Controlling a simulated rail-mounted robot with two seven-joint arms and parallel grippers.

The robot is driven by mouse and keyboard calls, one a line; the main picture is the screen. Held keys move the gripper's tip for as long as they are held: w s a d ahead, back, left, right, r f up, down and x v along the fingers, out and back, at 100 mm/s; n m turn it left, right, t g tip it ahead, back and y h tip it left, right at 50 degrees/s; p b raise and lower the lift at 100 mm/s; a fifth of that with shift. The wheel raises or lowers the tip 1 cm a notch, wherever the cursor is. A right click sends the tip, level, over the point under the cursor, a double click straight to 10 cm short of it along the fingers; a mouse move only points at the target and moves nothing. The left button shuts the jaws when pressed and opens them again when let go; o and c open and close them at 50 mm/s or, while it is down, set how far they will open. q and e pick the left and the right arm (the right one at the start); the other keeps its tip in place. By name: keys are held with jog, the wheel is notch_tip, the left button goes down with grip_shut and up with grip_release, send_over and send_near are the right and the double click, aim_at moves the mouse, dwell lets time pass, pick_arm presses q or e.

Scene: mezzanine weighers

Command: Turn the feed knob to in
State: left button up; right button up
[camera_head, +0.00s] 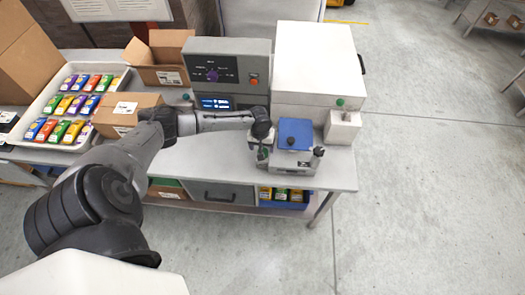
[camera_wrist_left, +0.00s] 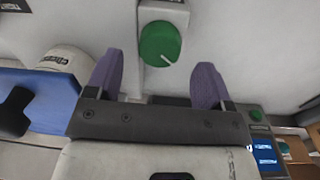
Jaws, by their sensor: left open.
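A round green knob (camera_wrist_left: 160,44) with a white pointer line sits on a small light-grey mount in the left wrist view. Its pointer is toward the lower right of that picture. The label above it is cut off, so I cannot read its settings. My left gripper (camera_wrist_left: 158,82) is open, with its two purple fingers on either side of the knob's lower edge; I cannot tell whether they touch it. In the head view my left gripper (camera_head: 263,157) is at the left side of the scale with the blue plate (camera_head: 295,133). My right gripper is not in view.
A grey control panel (camera_head: 230,60) with a purple knob (camera_head: 212,75) stands behind my arm. A white cabinet (camera_head: 315,60) and a small box with another green knob (camera_head: 340,101) are behind the scale. A tray (camera_head: 50,140) of colored packs and cardboard boxes (camera_head: 125,108) fill the left.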

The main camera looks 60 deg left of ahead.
pick_arm(q)
jog(key=shift+w+d+f, duration=0.1)
jog(key=shift+f, duration=1.7)
jog(key=shift+c, duration=0.2)
jog(key=c, duration=0.9)
jog(key=shift+r+n+p, duration=0.15)
jog(key=shift+n+p, duration=0.15)
jog(key=shift+p, duration=0.1)
jog(key=n+p, duration=0.4)
jog(key=p, duration=0.1)
jog(key=shift+r+p, duration=0.1)
jog(key=shift+p, duration=0.2)
jog(key=shift+f+n+p, duration=0.2)
jog(key=shift+n+p, duration=1.1)
jog(key=shift+n, duration=0.2)
